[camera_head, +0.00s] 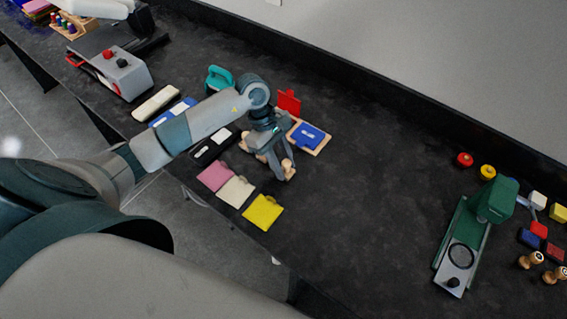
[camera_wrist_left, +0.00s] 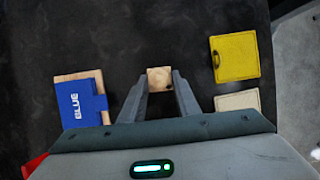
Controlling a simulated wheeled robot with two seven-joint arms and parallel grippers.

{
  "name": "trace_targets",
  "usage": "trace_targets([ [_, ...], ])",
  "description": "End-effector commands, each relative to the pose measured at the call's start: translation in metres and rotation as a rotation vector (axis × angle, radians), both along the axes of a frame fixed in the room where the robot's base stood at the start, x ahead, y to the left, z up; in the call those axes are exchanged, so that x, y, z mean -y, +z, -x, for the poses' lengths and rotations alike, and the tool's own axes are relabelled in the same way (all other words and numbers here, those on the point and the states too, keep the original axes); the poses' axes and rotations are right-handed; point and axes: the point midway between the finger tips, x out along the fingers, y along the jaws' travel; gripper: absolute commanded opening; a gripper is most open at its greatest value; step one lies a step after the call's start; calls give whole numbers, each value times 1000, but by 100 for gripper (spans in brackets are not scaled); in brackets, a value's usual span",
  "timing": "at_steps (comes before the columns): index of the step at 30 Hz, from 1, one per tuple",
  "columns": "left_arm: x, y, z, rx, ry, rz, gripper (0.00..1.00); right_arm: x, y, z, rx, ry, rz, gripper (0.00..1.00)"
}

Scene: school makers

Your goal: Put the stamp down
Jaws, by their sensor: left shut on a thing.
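My left gripper (camera_head: 272,163) is above the dark bench, between the blue ink pad and the coloured cloth-like squares. In the left wrist view my left gripper (camera_wrist_left: 159,82) is shut on a wooden stamp (camera_wrist_left: 159,78), seen end-on as a pale square block between the fingertips. In the head view the stamp is partly hidden by the fingers, and I cannot tell whether it touches the bench. The blue pad (camera_head: 311,136), on a wooden base with a red lid behind, also shows in the left wrist view (camera_wrist_left: 82,103), lettered BLUE. My right gripper is not in view.
Yellow (camera_head: 263,212), cream (camera_head: 236,192) and pink (camera_head: 215,176) squares lie along the bench's front edge. A black pad (camera_head: 214,145) and teal-handled tool (camera_head: 219,78) stand left. A green press (camera_head: 480,220) stands right. The bench between is clear.

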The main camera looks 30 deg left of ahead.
Motion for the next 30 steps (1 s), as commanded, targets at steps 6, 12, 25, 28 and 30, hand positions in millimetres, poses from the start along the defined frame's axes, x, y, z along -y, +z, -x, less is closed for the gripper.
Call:
trace_targets([
  [6,0,-3,0,-1,0,0,31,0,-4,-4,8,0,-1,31],
  [12,0,-2,0,-1,0,0,48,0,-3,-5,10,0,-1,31],
  [25,-3,5,-1,2,0,-1,48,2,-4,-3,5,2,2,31],
  [28,-8,15,-2,4,-2,-1,48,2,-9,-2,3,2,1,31],
  [30,-12,24,-3,4,-1,-2,48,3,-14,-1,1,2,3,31],
])
